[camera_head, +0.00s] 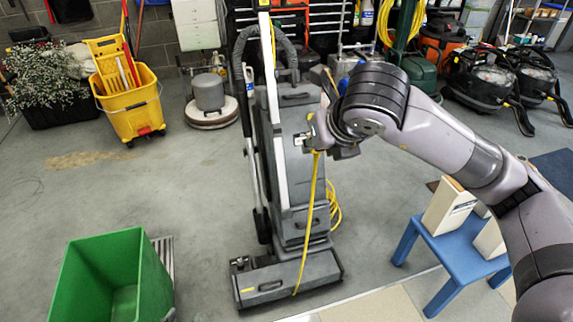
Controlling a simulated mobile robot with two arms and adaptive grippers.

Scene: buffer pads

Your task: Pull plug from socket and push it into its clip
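A grey upright floor cleaner (290,190) stands in the middle of the view. A yellow cord (313,195) hangs down its front from near my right gripper and reaches the base at the floor. My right gripper (322,138) is at the upper front of the cleaner, at the cord's top end. Its fingers are small and partly covered by the wrist, so I cannot tell if they are closed on the plug. The plug, socket and clip cannot be made out clearly. My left gripper is not in view.
A green bin (112,275) stands at the lower left. A blue stool (460,250) with cream boxes (448,208) is at the right, under my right arm. A yellow mop bucket (132,102) and several machines stand behind.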

